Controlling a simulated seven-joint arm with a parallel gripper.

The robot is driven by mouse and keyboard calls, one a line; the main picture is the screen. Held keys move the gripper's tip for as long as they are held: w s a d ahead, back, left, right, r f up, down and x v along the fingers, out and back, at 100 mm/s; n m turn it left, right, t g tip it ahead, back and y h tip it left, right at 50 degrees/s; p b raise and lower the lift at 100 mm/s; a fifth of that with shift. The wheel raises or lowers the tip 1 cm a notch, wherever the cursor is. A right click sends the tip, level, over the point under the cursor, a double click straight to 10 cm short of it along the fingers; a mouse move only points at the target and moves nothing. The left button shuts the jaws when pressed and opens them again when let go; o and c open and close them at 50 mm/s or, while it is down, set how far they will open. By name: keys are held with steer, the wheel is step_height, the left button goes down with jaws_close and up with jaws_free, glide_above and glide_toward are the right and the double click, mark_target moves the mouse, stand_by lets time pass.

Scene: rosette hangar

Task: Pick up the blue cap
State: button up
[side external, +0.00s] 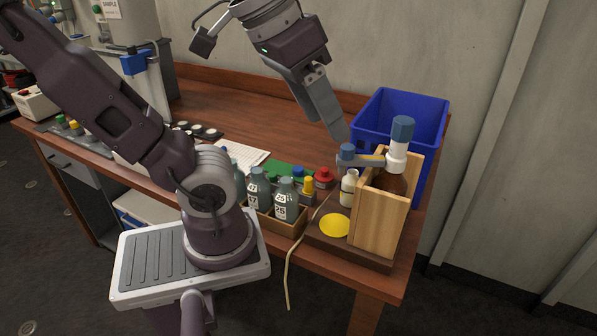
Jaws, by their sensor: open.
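A small blue cap (298,171) also shows by the green board. I cannot tell which one the task names. My gripper (341,132) points down, open, with its fingertips just above the blue cap over the white bottle. Nothing is visible between the fingers, which are seen nearly edge-on.
A yellow disc (335,225) lies on the dark base. A tray (286,228) of grey bottles, a yellow cap (308,184) and a red cap (323,176) stand left. The table behind is mostly clear.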

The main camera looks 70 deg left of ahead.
steer(key=w+a+n+g, duration=0.1)
steer(key=w+a+n, duration=0.4)
steer(key=w+a, duration=0.15)
steer(key=n+g+y, duration=0.5)
steer(key=n, duration=0.6)
glide_above(298, 168)
steer(key=d, duration=0.4)
step_height(298, 168, down, 2)
steer(key=shift+t, duration=0.3)
steer(key=f, duration=2.5)
steer(key=shift+s+a+f, duration=0.2)
steer(key=shift+s+f, duration=0.1)
steer(key=shift+s, duration=0.05)
steer(key=x, duration=0.7)
steer(key=shift+w+a, duration=0.15)
steer(key=shift+w, duration=0.25)
jaws_close()
